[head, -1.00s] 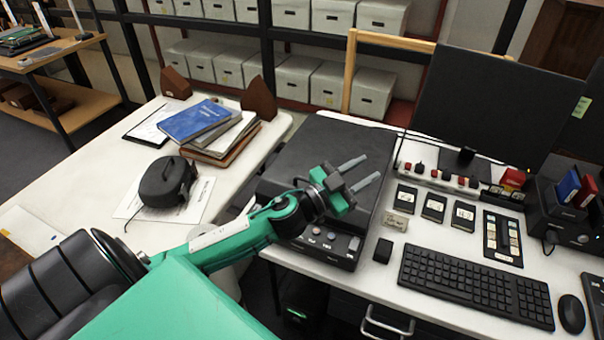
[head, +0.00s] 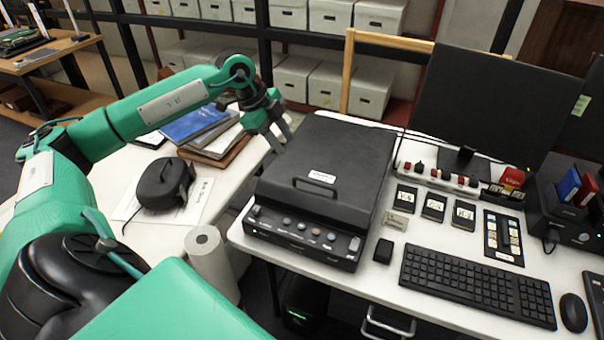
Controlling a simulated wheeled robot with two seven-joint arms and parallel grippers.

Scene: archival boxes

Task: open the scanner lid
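The scanner (head: 302,240) is a black flatbed unit on the white desk, with a row of buttons along its front. Its dark lid (head: 335,155) lies flat and closed, with a handle (head: 315,187) near the front edge and a small white label. My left gripper (head: 280,142) hangs fingers-down at the left rear of the scanner, above the gap between the two tables. Its two fingers are apart with nothing between them, and it appears clear of the lid. My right gripper is not in view.
A large monitor (head: 485,105), keyboard (head: 475,283) and mouse (head: 571,314) fill the desk's right side. A blue book (head: 195,122) on a stack and a black device (head: 163,185) sit on the left table. A paper roll (head: 205,255) stands left of the scanner.

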